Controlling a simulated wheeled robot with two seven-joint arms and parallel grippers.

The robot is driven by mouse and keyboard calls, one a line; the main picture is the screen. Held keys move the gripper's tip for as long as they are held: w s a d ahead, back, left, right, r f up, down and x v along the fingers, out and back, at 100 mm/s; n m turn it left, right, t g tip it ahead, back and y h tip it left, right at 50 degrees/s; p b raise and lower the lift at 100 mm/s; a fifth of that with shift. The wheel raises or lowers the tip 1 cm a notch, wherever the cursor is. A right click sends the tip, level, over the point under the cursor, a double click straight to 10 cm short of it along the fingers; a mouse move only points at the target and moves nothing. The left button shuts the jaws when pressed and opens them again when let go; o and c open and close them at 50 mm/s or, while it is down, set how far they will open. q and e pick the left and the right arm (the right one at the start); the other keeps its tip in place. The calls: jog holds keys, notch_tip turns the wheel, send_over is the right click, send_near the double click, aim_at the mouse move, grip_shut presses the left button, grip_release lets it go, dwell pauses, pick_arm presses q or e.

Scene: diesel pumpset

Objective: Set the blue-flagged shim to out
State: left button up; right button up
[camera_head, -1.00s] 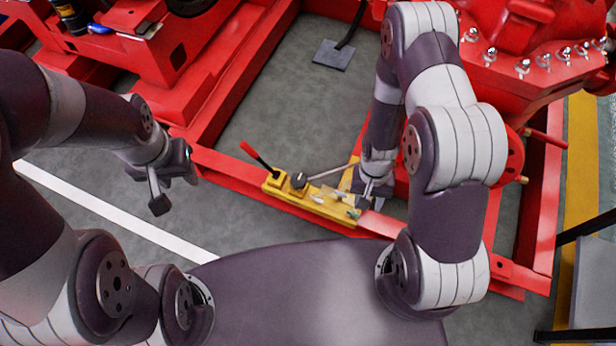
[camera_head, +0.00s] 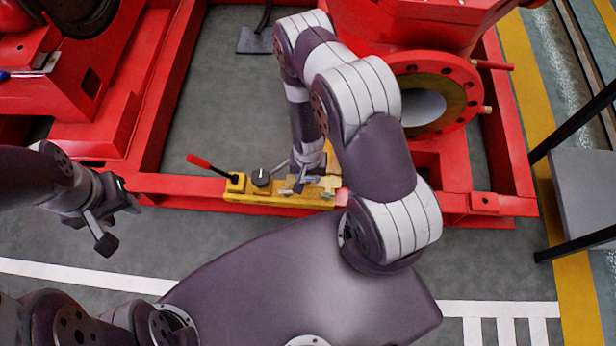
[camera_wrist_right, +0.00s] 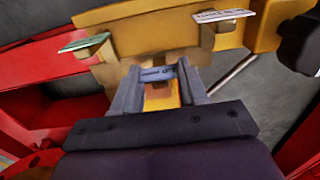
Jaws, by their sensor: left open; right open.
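The yellow fixture block (camera_head: 262,194) lies along the red frame rail in the head view. My right gripper (camera_head: 304,184) is over its right part and hides some of it. In the right wrist view a small blue tab (camera_wrist_right: 157,73), apparently the blue-flagged shim, lies between the tips of my open right gripper (camera_wrist_right: 158,82). Whether the fingers touch it I cannot tell. A green flag (camera_wrist_right: 84,44) is to its left and a white flag (camera_wrist_right: 222,14) to its right. My left gripper (camera_head: 108,225) is open and empty over the floor at left.
The red frame (camera_head: 180,185) surrounds grey floor. A red flanged pump housing (camera_head: 440,95) is behind my right arm. A grey table (camera_head: 585,195) stands at right.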

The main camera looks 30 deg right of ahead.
aim_at(307, 196)
grip_shut()
jog(key=s+a+p, duration=0.1)
jog(key=s+a, duration=0.1)
jog(key=s, duration=0.1)
jog(key=shift+r+p, duration=0.1)
jog(key=shift+p, duration=0.3)
jog(key=shift+s+a, duration=0.1)
jog(key=shift+s, duration=0.1)
grip_release()
